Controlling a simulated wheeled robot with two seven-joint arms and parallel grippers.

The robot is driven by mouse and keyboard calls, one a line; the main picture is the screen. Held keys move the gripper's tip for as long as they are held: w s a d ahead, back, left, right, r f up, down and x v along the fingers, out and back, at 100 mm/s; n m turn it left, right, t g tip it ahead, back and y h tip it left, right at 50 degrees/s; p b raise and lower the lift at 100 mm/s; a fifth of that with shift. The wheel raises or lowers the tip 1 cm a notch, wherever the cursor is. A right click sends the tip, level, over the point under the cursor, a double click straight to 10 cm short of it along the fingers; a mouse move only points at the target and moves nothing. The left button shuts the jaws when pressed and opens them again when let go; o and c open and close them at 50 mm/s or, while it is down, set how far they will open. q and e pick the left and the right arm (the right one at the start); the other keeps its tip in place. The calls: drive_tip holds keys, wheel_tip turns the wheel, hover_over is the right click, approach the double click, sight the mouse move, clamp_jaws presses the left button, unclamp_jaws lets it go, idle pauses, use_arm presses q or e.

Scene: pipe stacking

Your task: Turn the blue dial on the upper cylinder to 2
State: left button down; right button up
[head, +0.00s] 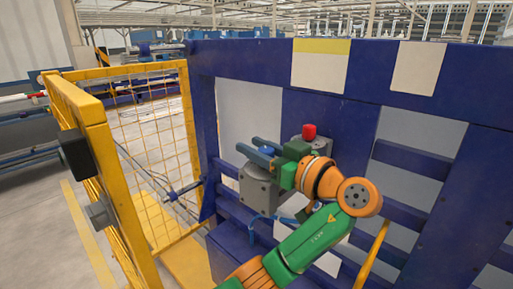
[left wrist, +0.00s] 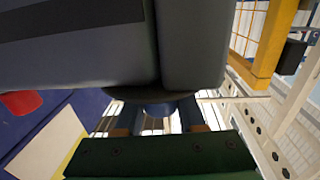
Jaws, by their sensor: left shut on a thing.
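The blue dial (head: 266,150) sits on top of a grey metal body (head: 258,187) mounted on the blue frame in the head view. My left gripper (head: 258,148) reaches in from the right, with one finger on each side of the dial, and is shut on it. In the left wrist view, the dial (left wrist: 158,108) shows between the two fingertips, against the grey body (left wrist: 75,55). The fingers and the gripper partly hide the dial, and I cannot read any number on it. My right gripper is in neither view.
A red knob (head: 309,131) on a second grey body stands just behind and right of my gripper. Blue frame beams (head: 412,160) cross at the right. An open yellow mesh gate (head: 150,115) stands at the left, with floor beyond it.

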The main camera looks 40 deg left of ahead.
sight(272, 155)
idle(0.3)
use_arm(q)
drive_tip(key=c, duration=0.5)
unclamp_jaws()
drive_tip(key=d, duration=0.2)
drive_tip(key=d+b, duration=0.1)
drive_tip(key=d, duration=0.1)
drive_tip(key=s+d+b, duration=0.1)
drive_tip(key=d, duration=0.1)
drive_tip(key=shift+d+f, duration=0.15)
drive_tip(key=shift+s+d, duration=0.1)
drive_tip(key=shift+d, duration=0.3)
drive_tip(key=shift+a, duration=0.15)
